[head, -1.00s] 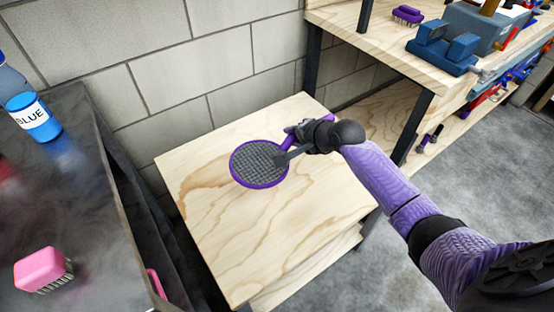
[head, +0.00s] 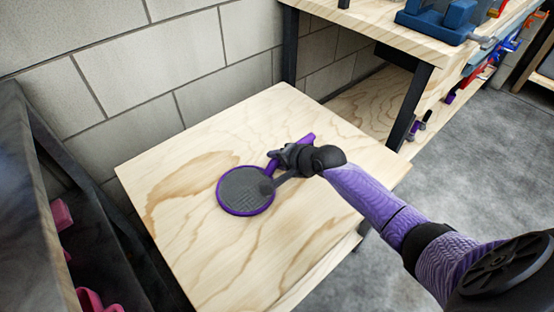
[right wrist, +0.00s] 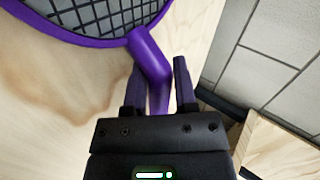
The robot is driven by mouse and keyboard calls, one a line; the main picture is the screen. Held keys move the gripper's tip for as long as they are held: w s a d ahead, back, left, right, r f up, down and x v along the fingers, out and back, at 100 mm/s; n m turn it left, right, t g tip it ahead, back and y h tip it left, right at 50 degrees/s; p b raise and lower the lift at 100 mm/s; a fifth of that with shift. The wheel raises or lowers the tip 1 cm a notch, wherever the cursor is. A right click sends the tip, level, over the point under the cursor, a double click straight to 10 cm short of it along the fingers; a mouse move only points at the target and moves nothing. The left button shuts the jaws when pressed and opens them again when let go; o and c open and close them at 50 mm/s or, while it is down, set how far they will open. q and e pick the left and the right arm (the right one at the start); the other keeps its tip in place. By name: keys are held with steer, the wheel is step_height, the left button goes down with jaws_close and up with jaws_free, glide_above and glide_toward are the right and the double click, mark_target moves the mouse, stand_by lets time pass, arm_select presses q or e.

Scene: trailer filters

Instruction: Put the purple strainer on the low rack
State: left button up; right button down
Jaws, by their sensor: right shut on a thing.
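The purple strainer (head: 245,190), a round dark mesh in a purple rim with a purple handle, is over the pale wooden top of a low stand (head: 190,245), which looks like the low rack. I cannot tell whether the strainer touches the wood. My right gripper (head: 282,166) is shut on the handle, close to the rim. In the right wrist view, the handle (right wrist: 151,60) runs between the fingers of my right gripper (right wrist: 159,88), and the mesh is partly cut off at the top. My left gripper is not in view.
A workbench (head: 385,22) with a blue vise (head: 440,20) stands at the back right, with a lower wooden shelf (head: 358,108). A dark cart (head: 30,180) holding pink things (head: 62,215) is at the left. A block wall (head: 130,80) is behind. Bare wood surrounds the strainer.

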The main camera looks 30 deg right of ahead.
steer(key=c, duration=0.7)
jaws_free()
steer(key=shift+s+r+p, duration=0.1)
steer(key=shift+r+p, duration=0.25)
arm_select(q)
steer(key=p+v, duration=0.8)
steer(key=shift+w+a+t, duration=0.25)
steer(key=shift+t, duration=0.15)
arm_select(e)
steer(key=v, duration=1.1)
steer(key=shift+s+d+r, duration=0.1)
steer(key=shift+s, duration=0.2)
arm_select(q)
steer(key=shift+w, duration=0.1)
